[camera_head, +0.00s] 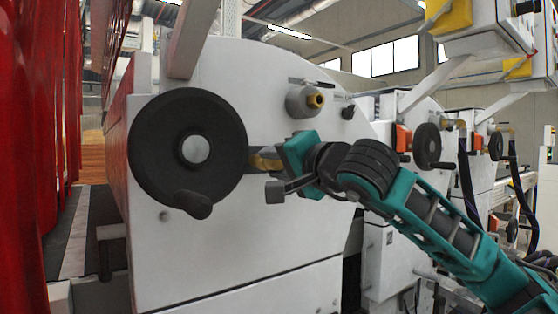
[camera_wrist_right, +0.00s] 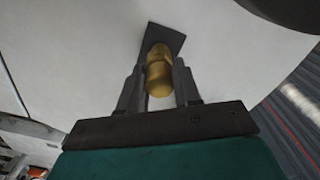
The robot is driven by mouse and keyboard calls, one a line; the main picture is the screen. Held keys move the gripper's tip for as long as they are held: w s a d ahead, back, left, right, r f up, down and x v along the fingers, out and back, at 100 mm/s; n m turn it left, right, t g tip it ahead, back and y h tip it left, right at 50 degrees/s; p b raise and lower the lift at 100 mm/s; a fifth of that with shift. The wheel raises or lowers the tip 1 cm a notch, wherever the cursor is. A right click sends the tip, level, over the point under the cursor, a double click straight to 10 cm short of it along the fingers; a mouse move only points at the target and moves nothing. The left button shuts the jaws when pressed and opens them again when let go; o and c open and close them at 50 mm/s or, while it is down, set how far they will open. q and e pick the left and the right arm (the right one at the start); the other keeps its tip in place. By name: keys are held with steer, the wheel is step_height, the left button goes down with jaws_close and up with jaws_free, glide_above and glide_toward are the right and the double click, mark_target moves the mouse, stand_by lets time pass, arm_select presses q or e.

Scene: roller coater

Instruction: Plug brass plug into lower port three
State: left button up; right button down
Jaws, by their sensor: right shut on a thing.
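My right gripper (camera_head: 270,162) comes in from the right in front of a white machine (camera_head: 240,245). It is shut on the brass plug (camera_head: 262,162), just right of the black handwheel. In the right wrist view the brass plug (camera_wrist_right: 158,72) sits between the two dark fingers of the right gripper (camera_wrist_right: 159,80). A dark square plate (camera_wrist_right: 168,34) on the white face lies right behind the plug's far end. I cannot tell whether the plug touches or enters a port there. My left gripper is in neither view.
The black handwheel (camera_head: 165,150) sticks out close left of my right gripper. A grey fitting with a brass end (camera_head: 313,101) is above it. Similar machines with an orange part (camera_head: 403,138) and handwheels stand to the right. Red curtains (camera_head: 35,120) hang at left.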

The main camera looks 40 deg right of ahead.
steer(key=c, duration=0.7)
jaws_free()
steer(key=shift+s, duration=0.1)
steer(key=s+b, duration=0.1)
steer(key=s, duration=0.1)
steer(key=s+b, duration=0.1)
steer(key=b, duration=0.1)
steer(key=s+b, duration=0.1)
steer(key=s, duration=0.1)
steer(key=shift+s+a+f, duration=0.3)
steer(key=shift+s+f, duration=0.05)
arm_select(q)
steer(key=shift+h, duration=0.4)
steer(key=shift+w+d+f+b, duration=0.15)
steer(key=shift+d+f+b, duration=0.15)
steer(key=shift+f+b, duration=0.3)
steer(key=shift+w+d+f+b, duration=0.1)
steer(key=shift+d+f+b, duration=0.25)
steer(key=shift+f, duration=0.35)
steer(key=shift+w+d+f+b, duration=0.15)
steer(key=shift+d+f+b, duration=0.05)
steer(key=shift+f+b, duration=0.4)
arm_select(e)
steer(key=s, duration=0.7)
steer(key=shift+a+r, duration=0.35)
steer(key=shift+a, duration=0.05)
